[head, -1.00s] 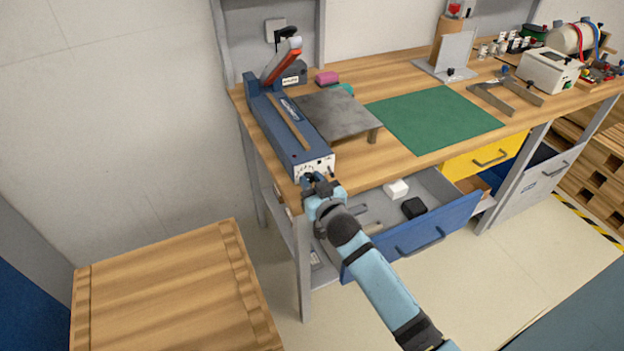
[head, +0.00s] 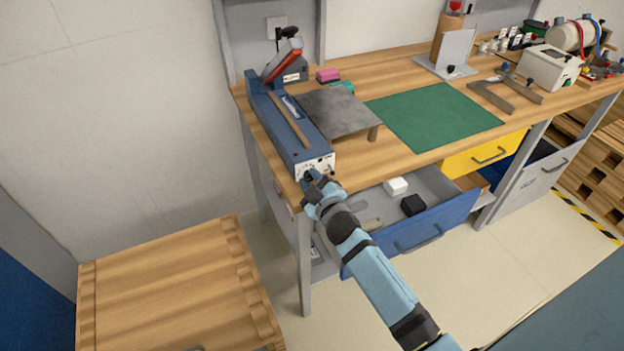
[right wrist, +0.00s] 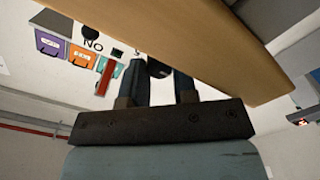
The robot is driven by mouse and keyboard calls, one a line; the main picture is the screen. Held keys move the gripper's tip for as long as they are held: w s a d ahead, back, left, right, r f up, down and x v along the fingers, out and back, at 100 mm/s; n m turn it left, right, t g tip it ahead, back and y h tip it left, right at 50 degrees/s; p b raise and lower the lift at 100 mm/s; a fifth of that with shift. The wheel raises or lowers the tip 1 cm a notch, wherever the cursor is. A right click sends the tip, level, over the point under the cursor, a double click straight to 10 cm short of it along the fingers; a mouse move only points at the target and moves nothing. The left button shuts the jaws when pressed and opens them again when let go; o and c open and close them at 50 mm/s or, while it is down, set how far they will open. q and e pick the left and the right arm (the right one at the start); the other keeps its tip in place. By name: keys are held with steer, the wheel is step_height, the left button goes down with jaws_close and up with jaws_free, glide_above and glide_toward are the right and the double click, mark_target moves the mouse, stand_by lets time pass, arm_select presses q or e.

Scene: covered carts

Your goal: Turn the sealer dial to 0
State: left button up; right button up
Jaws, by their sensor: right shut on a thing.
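The sealer (head: 286,125) is a long blue machine with a raised red-and-grey lever, at the left end of the workbench. Its pale front panel (head: 318,165) faces the bench's front edge. My right gripper (head: 309,177) is at the lower left of this panel and covers the dial in the head view. In the right wrist view, the two dark fingers of my right gripper (right wrist: 158,82) are shut on a small dark round part, which fits the dial (right wrist: 158,68). The dial's marks and pointer cannot be read. My left gripper is not in view.
Below the bench, a blue drawer (head: 425,240) stands open near my right arm. A metal plate stand (head: 340,112) and a green mat (head: 430,115) are right of the sealer. A wooden crate (head: 175,290) stands at lower left.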

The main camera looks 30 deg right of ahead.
steer(key=shift+n, duration=0.3)
steer(key=o, duration=0.9)
